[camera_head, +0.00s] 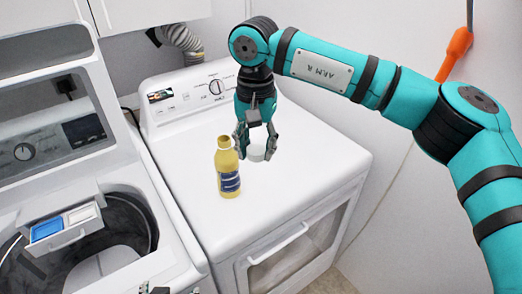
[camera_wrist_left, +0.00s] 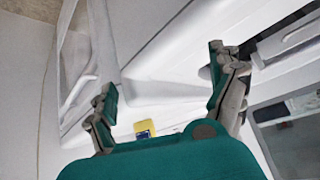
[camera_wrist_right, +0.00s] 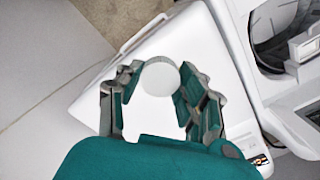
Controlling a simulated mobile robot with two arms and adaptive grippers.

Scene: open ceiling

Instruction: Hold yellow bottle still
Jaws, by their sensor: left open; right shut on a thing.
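The yellow bottle (camera_head: 228,168) with a dark blue label stands upright on the white dryer top, its mouth uncovered. Its yellow body also shows small in the left wrist view (camera_wrist_left: 143,126), partly hidden by my gripper's body. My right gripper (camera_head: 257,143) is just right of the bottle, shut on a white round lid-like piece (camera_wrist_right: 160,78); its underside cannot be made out. My left gripper (camera_wrist_left: 163,77) is open with nothing between its fingers, apart from the bottle. Only bits of it show at the bottom edge of the head view.
The dryer top (camera_head: 310,165) has clear room right of the bottle. An open washer (camera_head: 105,235) with a detergent drawer (camera_head: 68,225) stands at left. A hose (camera_head: 183,42) is behind, and an orange-handled tool (camera_head: 455,52) is by the right wall.

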